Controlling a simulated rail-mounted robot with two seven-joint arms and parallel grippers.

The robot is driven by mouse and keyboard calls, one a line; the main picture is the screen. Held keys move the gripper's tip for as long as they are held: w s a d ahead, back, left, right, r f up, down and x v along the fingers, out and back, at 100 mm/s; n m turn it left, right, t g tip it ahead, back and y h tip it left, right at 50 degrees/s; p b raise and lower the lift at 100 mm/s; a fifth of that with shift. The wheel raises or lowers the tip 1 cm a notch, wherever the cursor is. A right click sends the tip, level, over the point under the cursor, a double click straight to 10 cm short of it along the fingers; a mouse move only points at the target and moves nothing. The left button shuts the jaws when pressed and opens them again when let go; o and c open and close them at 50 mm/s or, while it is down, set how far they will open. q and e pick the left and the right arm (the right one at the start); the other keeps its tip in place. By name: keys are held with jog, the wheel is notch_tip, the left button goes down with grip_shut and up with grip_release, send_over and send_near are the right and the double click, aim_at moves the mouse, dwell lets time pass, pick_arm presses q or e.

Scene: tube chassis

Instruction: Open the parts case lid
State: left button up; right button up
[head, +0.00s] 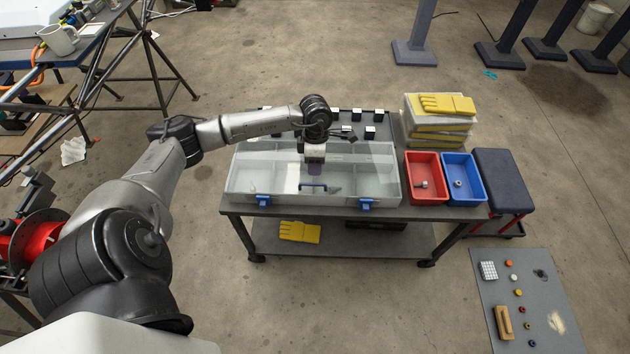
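The parts case (385,190) is a wide grey box with a clear lid (250,165), on top of a cart. The lid looks down over the compartments. Two blue latches, left (264,200) and right (367,204), sit at the front edge. A dark blue handle (313,188) shows near the front middle. My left gripper (316,170) points down over the middle of the case, just behind the handle. Its fingers are small and partly lost against the case, so I cannot tell their opening or any contact. My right gripper is out of view.
A red bin (426,165) and a blue bin (464,166) holding small parts stand right of the case. Stacked boxes with yellow gloves (447,104) stand behind them. Small black blocks (370,132) line the cart's back. A grey mat (545,320) lies on the floor.

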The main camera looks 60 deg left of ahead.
pick_arm(q)
jog(key=b, duration=0.1)
send_over(315, 179)
jog(key=s+d, duration=0.2)
jog(key=d, duration=0.1)
jog(key=shift+w+d+f, duration=0.1)
jog(key=shift+f, duration=3.05)
jog(key=shift+c, duration=0.2)
grip_shut()
